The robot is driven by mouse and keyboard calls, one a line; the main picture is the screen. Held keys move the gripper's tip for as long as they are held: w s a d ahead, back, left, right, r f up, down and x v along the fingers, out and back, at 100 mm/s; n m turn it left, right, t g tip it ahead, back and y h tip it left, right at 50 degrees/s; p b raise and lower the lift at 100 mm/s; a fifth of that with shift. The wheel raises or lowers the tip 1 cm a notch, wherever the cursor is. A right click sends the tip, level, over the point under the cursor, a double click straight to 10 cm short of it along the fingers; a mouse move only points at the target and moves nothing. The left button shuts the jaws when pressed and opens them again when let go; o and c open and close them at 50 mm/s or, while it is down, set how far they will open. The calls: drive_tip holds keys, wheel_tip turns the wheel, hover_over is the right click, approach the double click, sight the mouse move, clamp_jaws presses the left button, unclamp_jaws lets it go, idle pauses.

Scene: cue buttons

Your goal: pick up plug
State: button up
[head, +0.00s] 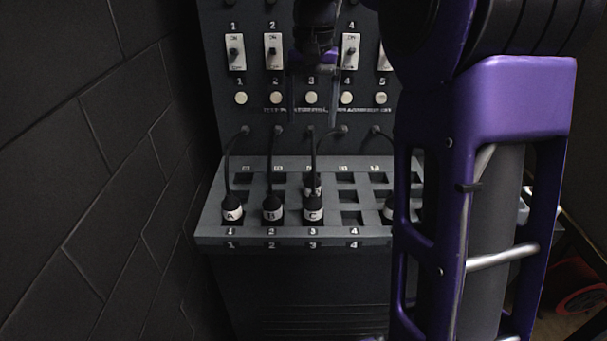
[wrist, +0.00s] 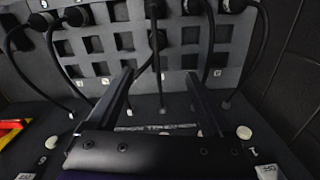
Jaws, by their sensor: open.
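Black plugs with white lettered bands stand in a grey slotted board: plug A (head: 232,207), plug B (head: 272,208) and plug C (head: 313,209) in the front row. Another plug (head: 312,185) sits just behind C. A further one (head: 389,209) is partly hidden by my arm. My gripper (head: 313,112) is in front of the upright panel, above and behind the plugs. In the wrist view my gripper (wrist: 158,82) is open, with its two fingers apart. A black cable runs up between them to a plug (wrist: 155,9) at the top edge. The gripper holds no plug.
The upright panel (head: 255,115) carries switches (head: 273,51) and round pale buttons (head: 241,98). Cables loop from it to the plugs. The grey board (head: 215,230) has several empty slots. A dark wall (head: 90,200) stands close at left. My purple arm covers the right side.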

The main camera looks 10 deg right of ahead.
sight(312, 173)
drive_tip(key=f+b, duration=0.1)
drive_tip(key=f, duration=0.8)
drive_tip(key=f+b, duration=0.2)
drive_tip(key=f, duration=0.6)
drive_tip(key=shift+s+d+f, duration=0.15)
drive_tip(key=shift+s+f, duration=0.05)
drive_tip(key=shift+f, duration=0.15)
clamp_jaws()
